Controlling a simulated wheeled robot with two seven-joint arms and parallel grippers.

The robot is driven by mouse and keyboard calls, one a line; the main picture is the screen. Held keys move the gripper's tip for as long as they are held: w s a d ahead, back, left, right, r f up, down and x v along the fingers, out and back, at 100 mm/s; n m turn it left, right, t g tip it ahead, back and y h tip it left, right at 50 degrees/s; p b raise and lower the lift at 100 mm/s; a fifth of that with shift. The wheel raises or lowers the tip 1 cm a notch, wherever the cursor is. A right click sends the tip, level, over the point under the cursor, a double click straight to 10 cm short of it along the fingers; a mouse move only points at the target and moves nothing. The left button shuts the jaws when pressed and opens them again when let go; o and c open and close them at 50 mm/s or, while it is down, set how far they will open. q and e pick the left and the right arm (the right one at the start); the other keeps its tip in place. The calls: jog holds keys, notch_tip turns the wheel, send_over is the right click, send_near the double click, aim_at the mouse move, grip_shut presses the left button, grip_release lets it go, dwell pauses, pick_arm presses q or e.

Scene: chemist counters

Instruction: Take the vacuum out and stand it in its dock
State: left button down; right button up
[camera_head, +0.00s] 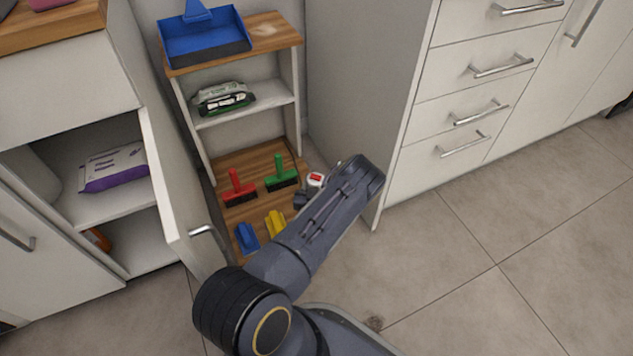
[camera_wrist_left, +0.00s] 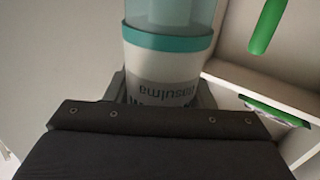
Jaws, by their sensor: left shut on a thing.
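The left wrist view shows a white cylindrical body with a teal band and a clear teal upper part, apparently the vacuum (camera_wrist_left: 162,62). My left gripper (camera_wrist_left: 160,98) is shut around its white lower part, with a dark finger on each side. In the head view, a small white and red top (camera_head: 316,179) shows beside my left gripper (camera_head: 306,192), in the gap between the shelf unit and the drawer cabinet. My forearm hides most of the gripper and what it holds. I cannot pick out a dock. My right gripper is not in view.
An open cabinet door (camera_head: 182,190) stands left of my arm; a purple pack (camera_head: 113,167) lies inside. The shelf unit (camera_head: 270,32) carries a blue dustpan (camera_head: 205,38) and wipes (camera_head: 222,97). Red (camera_head: 238,188) and green (camera_head: 280,174) brushes stand below. Floor at right is clear.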

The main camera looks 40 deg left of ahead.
pick_arm(q)
jog(key=c, duration=0.9)
grip_release()
jog(key=shift+f, duration=0.1)
jog(key=shift+s+f, duration=0.1)
jog(key=shift+p+v, duration=0.4)
jog(key=shift+v, duration=0.75)
jog(key=p+v, duration=0.2)
jog(key=v, duration=0.6)
jog(key=shift+s+d, duration=0.2)
jog(key=shift+s, duration=0.05)
